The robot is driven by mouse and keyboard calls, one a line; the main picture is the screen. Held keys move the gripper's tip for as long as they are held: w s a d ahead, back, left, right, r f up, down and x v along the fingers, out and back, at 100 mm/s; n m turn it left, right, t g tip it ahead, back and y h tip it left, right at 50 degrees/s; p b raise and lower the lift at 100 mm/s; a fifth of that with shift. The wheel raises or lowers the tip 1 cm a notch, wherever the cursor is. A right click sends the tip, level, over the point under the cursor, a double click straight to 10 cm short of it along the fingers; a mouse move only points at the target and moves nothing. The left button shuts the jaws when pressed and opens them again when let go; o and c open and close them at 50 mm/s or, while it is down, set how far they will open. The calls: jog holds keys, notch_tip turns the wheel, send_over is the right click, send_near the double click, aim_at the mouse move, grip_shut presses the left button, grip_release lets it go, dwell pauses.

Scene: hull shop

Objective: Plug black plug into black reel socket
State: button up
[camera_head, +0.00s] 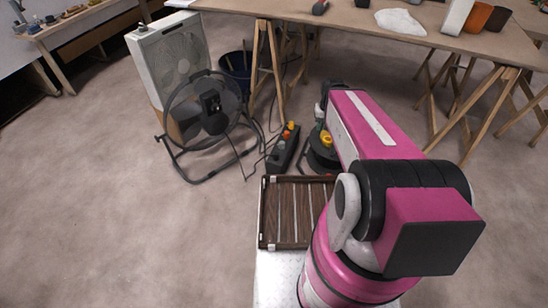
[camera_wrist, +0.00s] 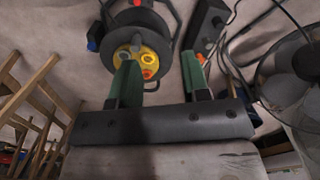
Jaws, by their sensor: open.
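A black cable reel (camera_wrist: 165,35) with yellow socket covers (camera_wrist: 122,54) lies ahead of my gripper in the wrist view. A small orange-red piece sits by one of the covers. In the head view the reel (camera_head: 318,160) is on the floor, partly hidden behind my arm. My gripper (camera_wrist: 158,60) is open, its two green fingers apart with nothing seen held between them. The left finger overlaps the reel's lower edge in the picture; I cannot tell whether it touches. I cannot make out a black plug for certain.
A black power strip (camera_head: 281,152) with orange and yellow pieces lies left of the reel, and shows in the wrist view (camera_wrist: 206,28). A black floor fan (camera_head: 212,115) and loose cables stand beside it. Trestle table legs (camera_head: 268,60) are behind.

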jog(key=o, duration=0.4)
jog(key=shift+w, duration=0.1)
jog(key=n+g+y, duration=0.1)
jog(key=n+y, duration=0.2)
jog(key=n, duration=2)
send_near(276, 153)
jog(key=shift+w+f, duration=0.1)
jog(key=shift+f, duration=0.05)
jog(key=x, duration=0.4)
jog(key=shift+a+f, duration=0.1)
jog(key=shift+f, duration=0.15)
jog(key=shift+a+f, duration=0.1)
jog(key=shift+f, duration=0.4)
